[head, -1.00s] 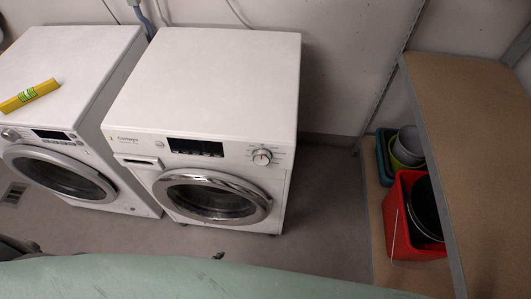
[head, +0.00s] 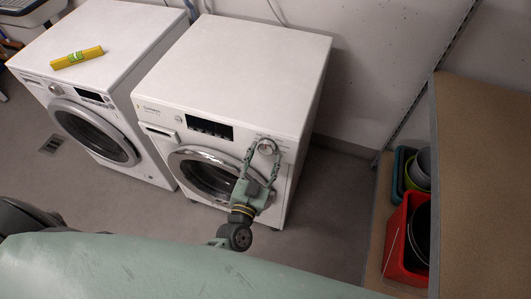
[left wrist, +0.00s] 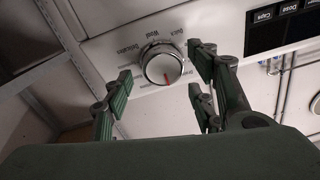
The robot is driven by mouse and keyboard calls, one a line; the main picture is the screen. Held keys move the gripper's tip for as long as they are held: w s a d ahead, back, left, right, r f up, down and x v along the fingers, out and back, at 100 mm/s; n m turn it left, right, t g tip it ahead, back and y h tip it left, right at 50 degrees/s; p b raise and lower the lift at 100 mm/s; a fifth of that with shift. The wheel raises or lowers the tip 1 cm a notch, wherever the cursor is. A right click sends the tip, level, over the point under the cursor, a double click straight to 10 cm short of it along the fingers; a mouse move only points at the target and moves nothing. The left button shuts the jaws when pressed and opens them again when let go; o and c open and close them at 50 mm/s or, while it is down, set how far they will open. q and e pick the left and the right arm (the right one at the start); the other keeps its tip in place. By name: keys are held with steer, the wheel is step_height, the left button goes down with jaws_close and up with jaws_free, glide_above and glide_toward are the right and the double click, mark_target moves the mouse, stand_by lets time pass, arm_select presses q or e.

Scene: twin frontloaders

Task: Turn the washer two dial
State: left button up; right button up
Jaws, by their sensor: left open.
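The right washer (head: 205,85) is white with a round chrome-rimmed door. Its dial (left wrist: 163,66) is a silver knob with a red mark pointing toward the bottom of the left wrist view, with printed programme names around it. In the head view the dial (head: 266,146) is partly hidden by my left gripper (head: 263,152). That gripper is open at the washer's front panel. In the left wrist view its fingers (left wrist: 162,64) stand on either side of the dial, with visible gaps; I cannot tell how deep they reach. My right gripper is not in view.
A second white washer (head: 95,40) stands at the left with a yellow level (head: 77,57) on top. At the right are a shelf (head: 490,150) and a red bucket (head: 403,235). Grey floor (head: 325,215) lies between the right washer and the shelf.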

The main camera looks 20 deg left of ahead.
arm_select(q)
steer(key=shift+w, duration=0.85)
steer(key=shift+c, duration=0.4)
steer(key=c, duration=1)
